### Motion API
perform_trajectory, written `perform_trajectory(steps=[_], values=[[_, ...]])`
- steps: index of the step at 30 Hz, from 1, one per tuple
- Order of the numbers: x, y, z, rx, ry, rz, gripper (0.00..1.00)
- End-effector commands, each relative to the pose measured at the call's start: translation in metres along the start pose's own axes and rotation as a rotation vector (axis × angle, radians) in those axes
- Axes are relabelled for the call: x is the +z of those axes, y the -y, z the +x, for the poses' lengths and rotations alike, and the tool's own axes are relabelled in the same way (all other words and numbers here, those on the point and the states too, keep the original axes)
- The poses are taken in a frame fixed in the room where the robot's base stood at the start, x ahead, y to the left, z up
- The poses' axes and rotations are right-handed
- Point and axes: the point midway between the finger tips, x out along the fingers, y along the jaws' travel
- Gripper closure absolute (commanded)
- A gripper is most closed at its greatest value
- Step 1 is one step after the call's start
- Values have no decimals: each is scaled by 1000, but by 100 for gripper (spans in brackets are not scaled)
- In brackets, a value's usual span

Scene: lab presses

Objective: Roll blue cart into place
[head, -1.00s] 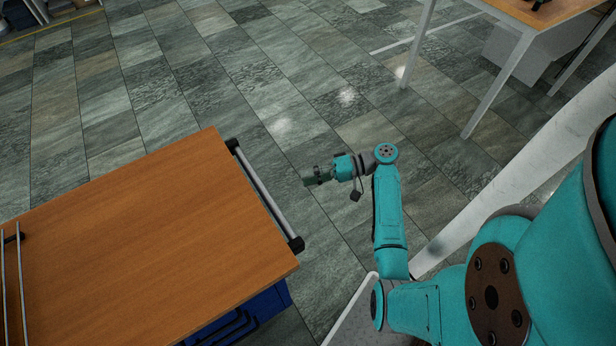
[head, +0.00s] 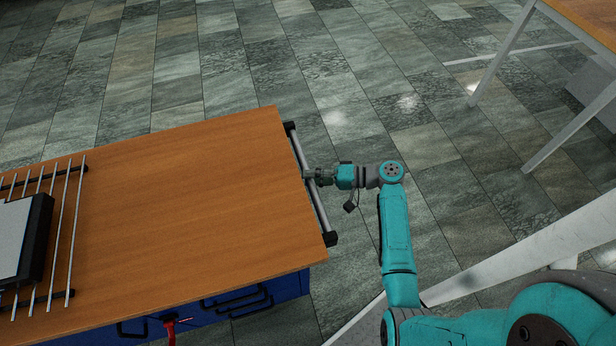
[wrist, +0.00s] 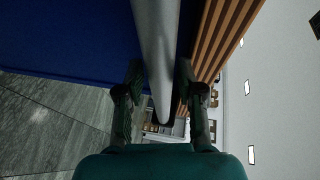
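The blue cart (head: 293,286) has a wooden top (head: 190,200) and blue drawers with dark handles. It is at the left of the head view. A grey handle bar (head: 309,184) on black end mounts runs along its right end. My gripper (head: 313,177) is at the middle of this bar. In the wrist view, the bar (wrist: 158,50) runs between the two fingers of my gripper (wrist: 160,75), one on each side. The fingers look open, with narrow gaps beside the bar. The cart's blue side (wrist: 70,40) fills the upper left there.
A metal rack (head: 65,225) and a grey-white device (head: 15,240) sit on the cart's top. A red object (head: 171,330) shows at its drawer front. A white-legged table (head: 520,70) stands at upper right. The tiled floor beyond the cart is clear.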

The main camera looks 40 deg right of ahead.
Motion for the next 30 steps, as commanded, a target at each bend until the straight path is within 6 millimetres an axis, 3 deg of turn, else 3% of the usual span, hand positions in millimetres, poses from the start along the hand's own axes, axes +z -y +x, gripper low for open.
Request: perform_trajectory(steps=[6,14,18,26,30], values=[[0,0,12,0,0,-1,63],[0,0,13,0,0,-1,63],[0,0,13,0,-1,-1,98],[-1,0,11,0,-1,0,100],[-7,-3,-2,1,-5,1,100]])
